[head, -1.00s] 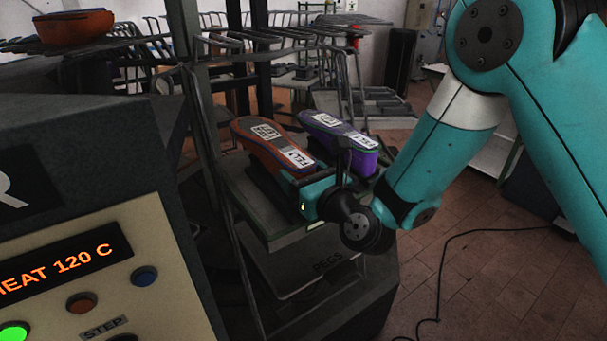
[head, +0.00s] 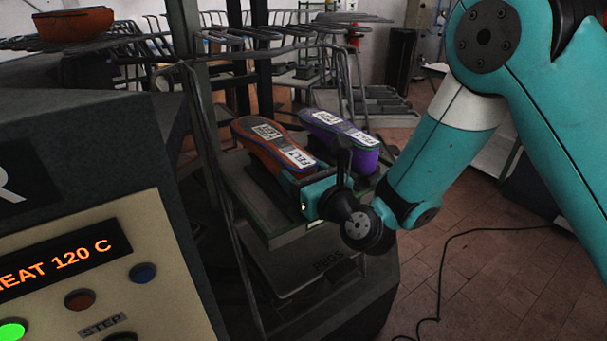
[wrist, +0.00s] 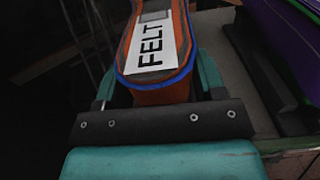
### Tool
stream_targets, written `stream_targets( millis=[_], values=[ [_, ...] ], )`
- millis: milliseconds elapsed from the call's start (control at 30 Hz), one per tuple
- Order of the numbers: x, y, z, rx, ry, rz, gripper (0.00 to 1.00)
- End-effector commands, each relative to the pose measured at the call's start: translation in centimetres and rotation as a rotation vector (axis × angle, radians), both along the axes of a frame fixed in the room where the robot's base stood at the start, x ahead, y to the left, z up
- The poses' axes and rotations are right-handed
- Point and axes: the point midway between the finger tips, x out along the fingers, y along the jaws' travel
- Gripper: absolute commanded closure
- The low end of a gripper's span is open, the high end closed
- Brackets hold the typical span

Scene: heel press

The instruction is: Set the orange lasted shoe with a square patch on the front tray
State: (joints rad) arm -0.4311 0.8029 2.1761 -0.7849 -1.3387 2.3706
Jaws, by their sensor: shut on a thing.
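An orange shoe (head: 258,148) lies sole up in the head view, with a FELT label near its heel and a square patch further along. My gripper (head: 300,176) is shut on its heel end. In the wrist view the orange shoe (wrist: 152,88) runs away from me between the teal fingers of my gripper (wrist: 155,92). The shoe is over a peg tray (head: 258,215); I cannot tell whether it rests on its peg. A purple shoe (head: 362,160) with labels lies beside it on the right and also shows in the wrist view (wrist: 290,50).
A heater panel (head: 90,250) reading HEAT 120 C stands at the left front. Dark posts and a wire rack (head: 250,35) stand close around the tray.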

Motion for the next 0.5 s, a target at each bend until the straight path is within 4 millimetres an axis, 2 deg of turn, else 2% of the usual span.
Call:
stream_targets(
  millis=[500],
  values=[
    [0.09,-0.01,-0.54,0.003,-0.005,-0.002,0.98]
  ],
)
